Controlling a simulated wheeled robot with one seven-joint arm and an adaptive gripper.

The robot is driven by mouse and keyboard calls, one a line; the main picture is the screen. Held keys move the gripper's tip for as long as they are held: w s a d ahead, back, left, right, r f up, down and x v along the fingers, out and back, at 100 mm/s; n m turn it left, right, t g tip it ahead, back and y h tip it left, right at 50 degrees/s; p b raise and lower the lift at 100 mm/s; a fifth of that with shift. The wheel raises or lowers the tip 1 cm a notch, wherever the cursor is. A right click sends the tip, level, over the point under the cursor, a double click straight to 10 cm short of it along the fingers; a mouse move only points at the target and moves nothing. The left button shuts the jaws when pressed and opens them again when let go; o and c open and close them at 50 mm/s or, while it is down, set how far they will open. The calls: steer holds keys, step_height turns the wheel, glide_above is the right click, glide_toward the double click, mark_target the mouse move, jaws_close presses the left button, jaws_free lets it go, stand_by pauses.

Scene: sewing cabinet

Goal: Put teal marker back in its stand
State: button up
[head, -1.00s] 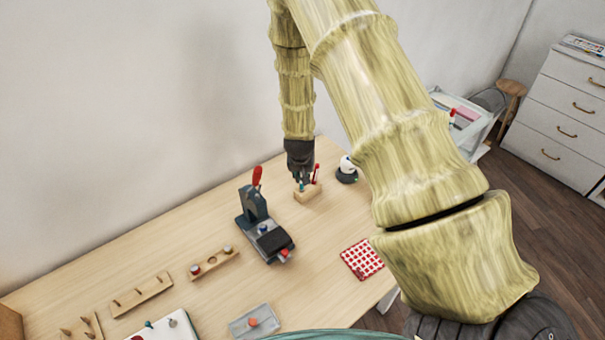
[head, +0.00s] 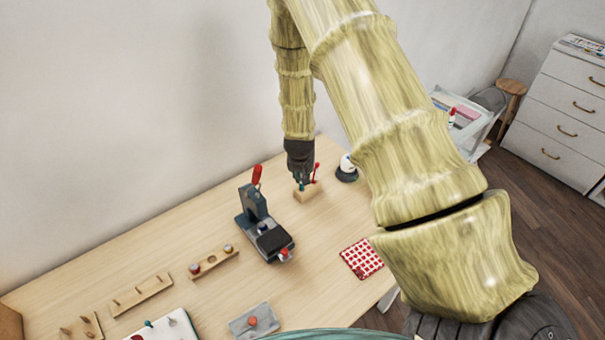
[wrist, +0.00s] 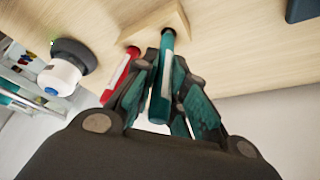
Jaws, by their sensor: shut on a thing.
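The teal marker (wrist: 163,75) is between the fingers of my gripper (wrist: 157,100), which is shut on it in the wrist view. Its far end meets the wooden stand (wrist: 172,18); I cannot tell how deep it sits. In the head view the stand (head: 307,194) is a small wooden block on the table, with my gripper (head: 302,181) just above it and the teal marker (head: 301,187) showing below the fingers. A red marker (wrist: 121,76) stands in the same block beside the teal one, and it also shows in the head view (head: 316,172).
A dark press with a red handle (head: 257,176) stands left of the stand. A white and dark round object (head: 347,169) is close on the right. A red checked cloth (head: 361,258) lies nearer. Wooden racks (head: 213,264) lie at left. Bare table surrounds the stand.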

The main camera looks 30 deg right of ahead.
steer(key=shift+f+b, duration=0.55)
steer(key=shift+f, duration=0.55)
stand_by(1.4)
steer(key=o, duration=0.8)
steer(key=shift+r, duration=0.15)
steer(key=v, duration=1.1)
steer(key=shift+s+a+r, duration=0.1)
steer(key=shift+r, duration=0.25)
